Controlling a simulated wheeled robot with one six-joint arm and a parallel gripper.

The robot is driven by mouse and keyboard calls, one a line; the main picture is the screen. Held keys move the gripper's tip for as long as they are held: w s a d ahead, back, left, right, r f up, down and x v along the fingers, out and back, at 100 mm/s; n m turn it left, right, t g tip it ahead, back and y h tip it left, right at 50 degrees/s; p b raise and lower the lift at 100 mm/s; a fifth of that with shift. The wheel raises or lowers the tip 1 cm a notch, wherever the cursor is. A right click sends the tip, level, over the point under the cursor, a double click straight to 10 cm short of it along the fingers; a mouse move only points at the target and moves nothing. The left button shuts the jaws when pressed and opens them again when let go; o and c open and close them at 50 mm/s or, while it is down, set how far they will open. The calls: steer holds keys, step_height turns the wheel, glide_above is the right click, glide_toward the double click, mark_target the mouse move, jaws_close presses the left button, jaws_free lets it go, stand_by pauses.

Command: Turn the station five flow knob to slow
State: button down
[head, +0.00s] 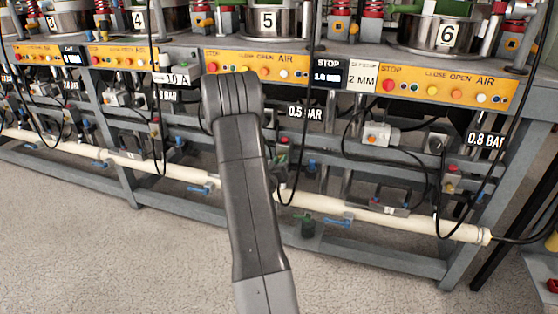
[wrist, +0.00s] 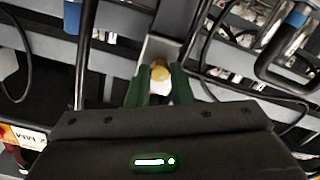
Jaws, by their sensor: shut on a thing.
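The station five flow knob, a small round yellowish knob (wrist: 160,72), sits between my two green fingers in the wrist view. My gripper (wrist: 160,80) is shut on it, with one finger on each side. A grey metal bracket shows just beyond the knob. In the head view, my dark arm reaches below the station marked 5 (head: 268,20) and hides the knob and most of my gripper. I cannot read a slow or fast mark on the knob in either view.
Station five's yellow button panel (head: 240,65) is above my arm, beside a 0.5 BAR label (head: 305,112). A cream pipe (head: 350,213) runs along the lower frame. The floor (head: 130,260) in front is clear.

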steer(key=shift+n+p, duration=3.2)
steer(key=shift+n, duration=4.5)
steer(key=c, duration=1.3)
jaws_free()
steer(key=shift+s, duration=0.1)
steer(key=p+v, duration=0.1)
steer(key=v, duration=1.2)
steer(key=shift+s+p, duration=0.3)
steer(key=shift+p, duration=0.1)
steer(key=shift+w+a, duration=0.1)
